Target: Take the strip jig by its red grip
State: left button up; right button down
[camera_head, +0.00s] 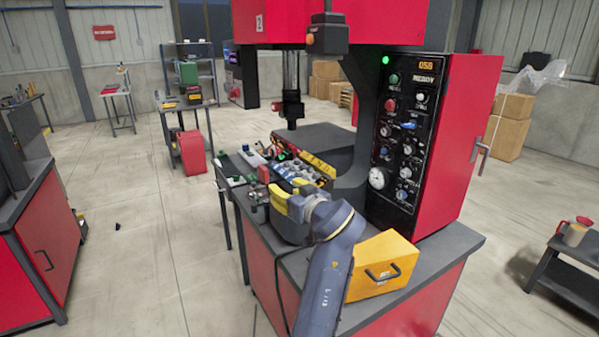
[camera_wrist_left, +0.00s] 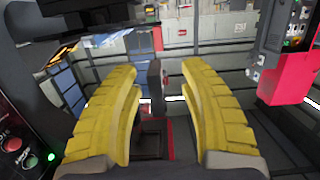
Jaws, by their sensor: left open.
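My left gripper (camera_head: 288,195) reaches over the red bench beside the press, its two yellow fingers apart. In the left wrist view the same gripper (camera_wrist_left: 160,70) is open, with nothing clamped between its fingers. A small red block (camera_head: 263,174) stands on the bench just beyond the fingers, apart from them. It may be the strip jig's red grip, but the jig's outline is too small to tell. In the left wrist view a dark, red-edged piece (camera_wrist_left: 150,140) shows low between the fingers; I cannot tell what it is. My right gripper is not in view.
Blue-grey bins (camera_head: 292,173) and small parts crowd the bench behind the gripper. The press's black control panel (camera_head: 408,140) rises at the right. A yellow-orange box (camera_head: 381,266) with a black handle sits at the bench's near side. Open floor (camera_head: 140,220) lies left.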

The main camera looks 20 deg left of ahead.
aim_at(267, 175)
pick_arm(q)
jog(key=x, duration=1.2)
jog(key=shift+w+a+r, duration=0.15)
jog(key=shift+w+a, duration=0.05)
jog(key=shift+x, duration=2.3)
jog(key=shift+d, duration=0.1)
jog(key=shift+c, duration=0.2)
grip_shut()
